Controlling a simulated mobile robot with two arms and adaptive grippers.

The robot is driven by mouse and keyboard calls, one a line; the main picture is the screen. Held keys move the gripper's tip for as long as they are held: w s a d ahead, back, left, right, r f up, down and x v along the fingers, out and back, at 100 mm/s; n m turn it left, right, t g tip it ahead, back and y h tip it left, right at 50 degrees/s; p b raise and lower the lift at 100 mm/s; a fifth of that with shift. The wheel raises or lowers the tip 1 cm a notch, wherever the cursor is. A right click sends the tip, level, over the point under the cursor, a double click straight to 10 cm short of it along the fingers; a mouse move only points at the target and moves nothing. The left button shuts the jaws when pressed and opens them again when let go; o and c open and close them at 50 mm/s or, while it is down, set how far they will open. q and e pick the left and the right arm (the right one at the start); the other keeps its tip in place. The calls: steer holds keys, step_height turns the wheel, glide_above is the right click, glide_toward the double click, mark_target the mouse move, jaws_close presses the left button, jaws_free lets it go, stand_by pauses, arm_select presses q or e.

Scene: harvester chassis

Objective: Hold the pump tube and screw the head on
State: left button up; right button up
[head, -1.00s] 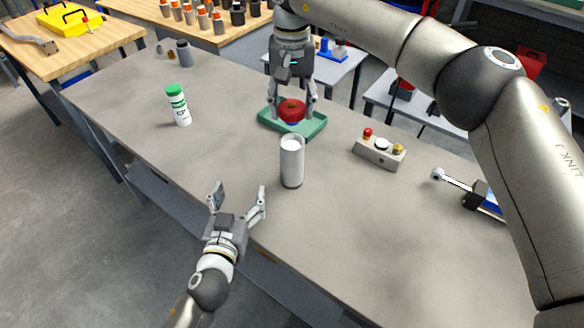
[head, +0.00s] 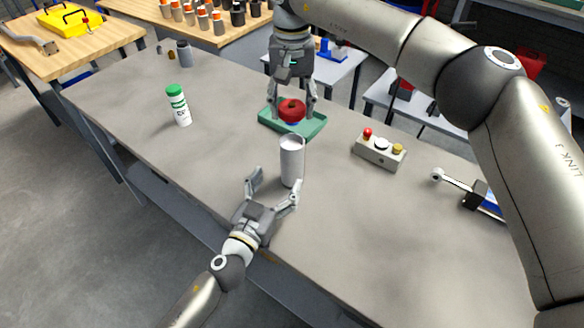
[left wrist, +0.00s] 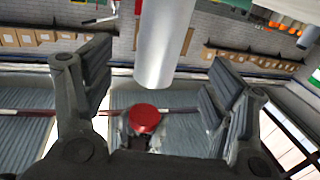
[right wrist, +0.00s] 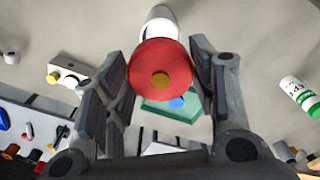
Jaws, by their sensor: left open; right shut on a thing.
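The pump tube (head: 291,163) is a pale grey cylinder standing upright on the grey table. My left gripper (head: 275,185) is open just in front of it; in the left wrist view the tube (left wrist: 163,45) shows ahead between the spread fingers, apart from them. The head is a red round piece (head: 291,109) over the green tray (head: 313,128) behind the tube. My right gripper (head: 294,108) points down and is shut on the red head. In the right wrist view the head (right wrist: 160,65) sits between the fingers, with a brass-coloured centre.
A white bottle with a green cap (head: 178,105) stands to the left. A button box (head: 380,151) and a cylinder with a rod (head: 470,190) lie to the right.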

mark_target(287, 166)
arm_select(q)
steer(key=x, duration=0.9)
steer(key=shift+w, duration=0.1)
steer(key=c, duration=1.5)
steer(key=shift+c, duration=0.2)
arm_select(e)
steer(key=shift+f, duration=2.5)
steer(key=shift+f, duration=0.9)
steer(key=shift+f, duration=0.5)
